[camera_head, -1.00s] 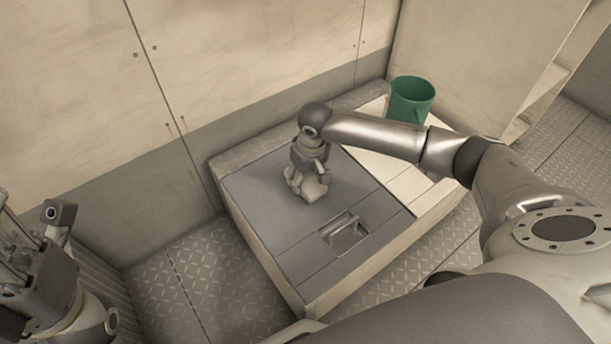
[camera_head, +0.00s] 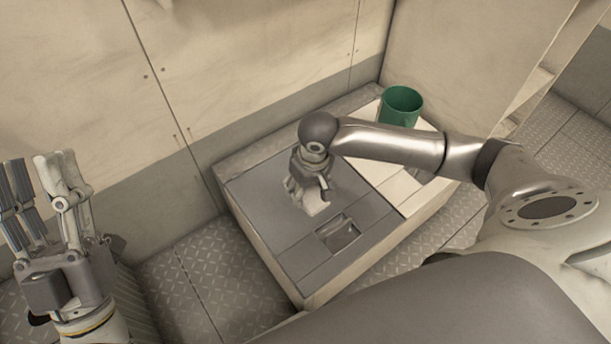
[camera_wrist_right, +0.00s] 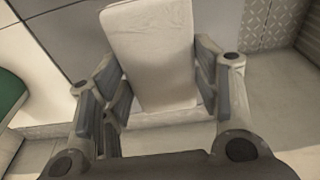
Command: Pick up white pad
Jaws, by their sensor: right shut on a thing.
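The white pad (camera_head: 316,208) is a small pale block at the grey top of the low locker, and its far part is hidden by my right gripper (camera_head: 305,194). In the right wrist view the pad (camera_wrist_right: 153,45) is a flat, rounded rectangle between the fingers of that gripper (camera_wrist_right: 160,84). The right gripper is shut on the pad. Whether the pad still touches the locker top is unclear. My left gripper (camera_head: 38,195) is at the far left, fingers pointing up and apart, with nothing between them.
The low locker (camera_head: 262,195) has a recessed square latch (camera_head: 338,233) near its front edge. A green bucket (camera_head: 401,106) stands on its pale right section (camera_head: 385,172). Walls rise behind and to the right. Patterned metal floor (camera_head: 215,270) lies in front.

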